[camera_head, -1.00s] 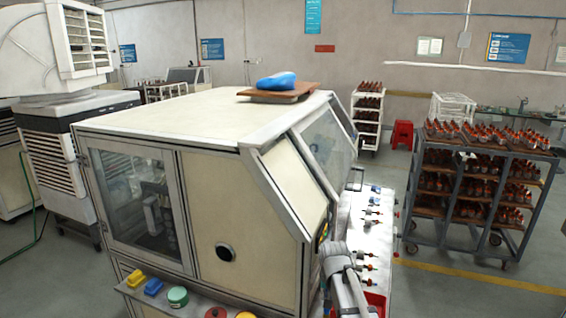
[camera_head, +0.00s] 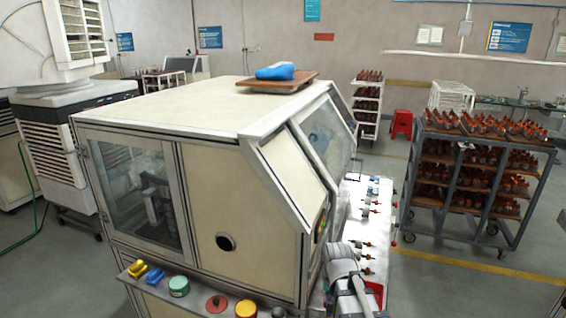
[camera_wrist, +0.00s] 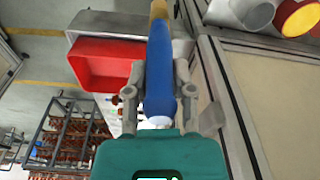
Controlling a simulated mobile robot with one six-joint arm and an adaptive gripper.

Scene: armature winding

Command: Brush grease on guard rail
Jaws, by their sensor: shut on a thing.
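In the wrist view, my gripper (camera_wrist: 160,88) is shut on a blue-handled brush (camera_wrist: 160,65). The brush points away from me, up the picture, with a tan part at its far end cut by the top edge. A small whitish end shows near my palm. The brush tip is out of frame, so I cannot tell whether it touches anything. A grey metal edge (camera_wrist: 228,90) of the machine runs just right of my gripper; I cannot tell whether this is the guard rail. In the head view, my gripper is not clearly visible.
The cream machine cabinet (camera_head: 262,205) fills the middle. A red bin (camera_wrist: 100,62) lies left of the brush. Small parts stand on the side shelf (camera_head: 352,205), and coloured items line the front ledge (camera_head: 196,300). A loaded rack (camera_head: 480,175) stands right, beyond open floor.

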